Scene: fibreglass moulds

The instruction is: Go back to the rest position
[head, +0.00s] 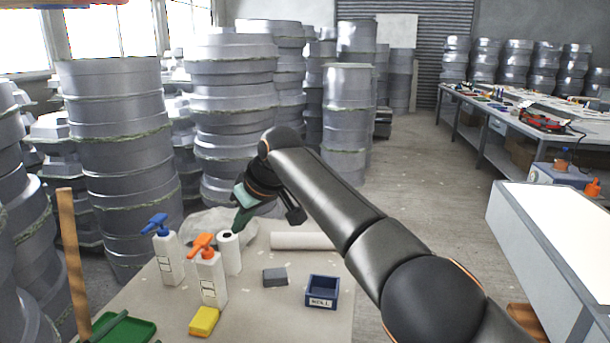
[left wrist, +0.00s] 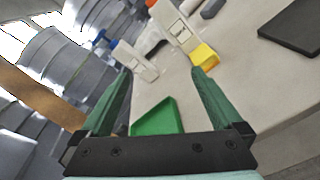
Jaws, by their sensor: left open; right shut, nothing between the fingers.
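My right gripper (head: 240,219) is shut and empty. Its arm reaches in from the lower right, and its green fingers point down over the table (head: 245,310), just above and beside the small white roll (head: 230,253) in the picture. I cannot tell whether they touch it. My left gripper (left wrist: 161,72) is open and empty in the left wrist view. Its two green fingers are spread apart above the table, with the green tray (left wrist: 157,118) seen between them. The left gripper does not show in the head view.
Near the right gripper are a blue-pump bottle (head: 168,258), an orange-pump bottle (head: 210,282), a yellow sponge (head: 204,321), a grey block (head: 275,277), a blue box (head: 322,290) and a lying pale roll (head: 302,241). Stacked grey moulds (head: 125,150) crowd the left.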

